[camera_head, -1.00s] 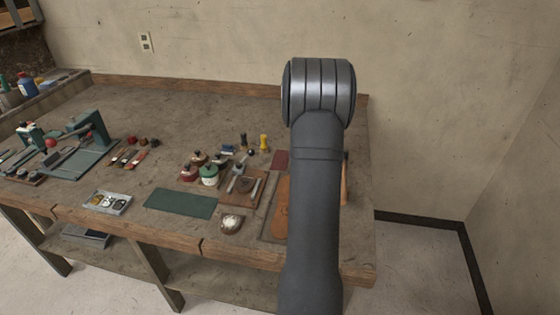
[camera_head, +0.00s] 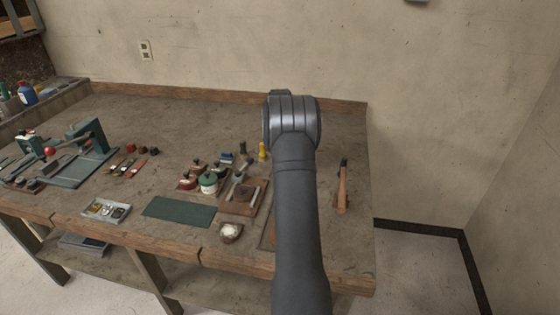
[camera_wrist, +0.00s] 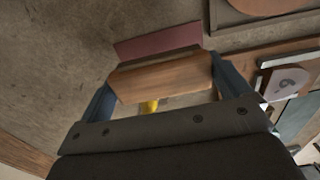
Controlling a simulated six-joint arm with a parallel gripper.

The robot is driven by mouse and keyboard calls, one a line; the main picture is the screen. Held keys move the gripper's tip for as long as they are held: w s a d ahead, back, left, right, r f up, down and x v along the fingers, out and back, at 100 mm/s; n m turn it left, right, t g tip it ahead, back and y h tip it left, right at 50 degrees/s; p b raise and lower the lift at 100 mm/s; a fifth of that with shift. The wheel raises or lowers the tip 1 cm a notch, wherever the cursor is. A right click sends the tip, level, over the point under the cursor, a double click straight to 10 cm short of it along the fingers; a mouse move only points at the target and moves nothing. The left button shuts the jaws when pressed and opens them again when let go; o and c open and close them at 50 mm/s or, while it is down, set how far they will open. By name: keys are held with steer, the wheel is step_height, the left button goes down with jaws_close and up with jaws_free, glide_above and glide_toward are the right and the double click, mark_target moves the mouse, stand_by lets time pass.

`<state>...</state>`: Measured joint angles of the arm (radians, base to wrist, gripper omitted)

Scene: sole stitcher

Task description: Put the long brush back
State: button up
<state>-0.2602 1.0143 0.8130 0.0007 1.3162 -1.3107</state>
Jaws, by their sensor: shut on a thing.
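My gripper (camera_wrist: 163,80) is shut on a long wooden block in the wrist view, which I take to be the long brush (camera_wrist: 160,74). One blue-grey finger presses each end, and the brush lies crosswise between them. Any bristles are not clearly visible. The brush is held over the workbench; its height above the top cannot be told. In the head view my arm hides the gripper and brush.
A maroon pad (camera_wrist: 158,40) lies beyond the brush. In the head view, a wooden-handled tool (camera_head: 342,187) lies right of my arm. Left are a green mat (camera_head: 178,211), a small white-filled bowl (camera_head: 231,232), pots (camera_head: 208,183) and a metal tray (camera_head: 105,210).

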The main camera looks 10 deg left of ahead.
steer(key=shift+f, duration=1.6)
steer(key=shift+f, duration=0.15)
steer(key=o, duration=0.6)
step_height(320, 180, up, 12)
steer(key=shift+r, duration=0.2)
steer(key=shift+f, duration=0.15)
step_height(320, 180, down, 12)
steer(key=shift+r, duration=2.05)
